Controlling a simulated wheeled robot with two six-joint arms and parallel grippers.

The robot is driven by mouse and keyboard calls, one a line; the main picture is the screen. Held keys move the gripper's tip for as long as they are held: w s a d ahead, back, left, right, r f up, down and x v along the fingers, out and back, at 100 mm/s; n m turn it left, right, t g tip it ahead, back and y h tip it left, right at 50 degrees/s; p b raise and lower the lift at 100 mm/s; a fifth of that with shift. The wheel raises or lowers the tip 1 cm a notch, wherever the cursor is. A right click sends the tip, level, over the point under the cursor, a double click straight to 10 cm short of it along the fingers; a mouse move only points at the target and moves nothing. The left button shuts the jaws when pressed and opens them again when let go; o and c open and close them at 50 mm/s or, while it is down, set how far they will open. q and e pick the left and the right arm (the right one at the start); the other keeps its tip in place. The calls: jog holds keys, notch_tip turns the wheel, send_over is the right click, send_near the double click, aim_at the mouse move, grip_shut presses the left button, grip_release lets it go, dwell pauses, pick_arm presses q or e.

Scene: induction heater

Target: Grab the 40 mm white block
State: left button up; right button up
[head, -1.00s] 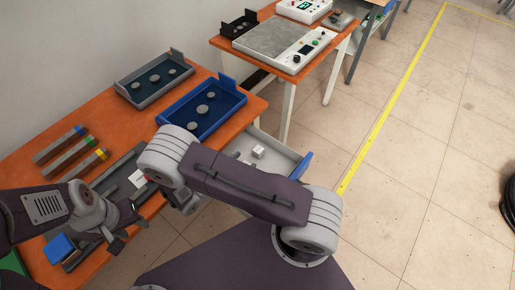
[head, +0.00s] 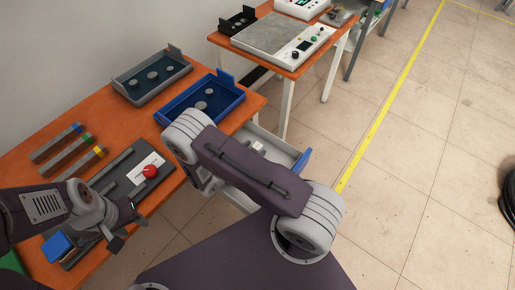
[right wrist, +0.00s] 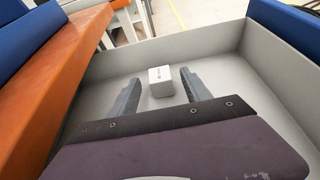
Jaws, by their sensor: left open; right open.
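The small white block (head: 258,146) lies in the open grey drawer (head: 285,152) under the orange table. No contact shows. In the head view my right arm mostly hides this gripper. My left gripper (head: 127,230) is open and empty over the table's near left part.
Drawer walls (right wrist: 215,40) stand close around my right gripper, and the orange table edge (right wrist: 75,50) is at its left. Blue (head: 200,105) and grey (head: 150,76) trays, coloured-tip bars (head: 62,145) and a red button (head: 150,171) are on the table.

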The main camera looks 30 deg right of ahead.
grip_shut()
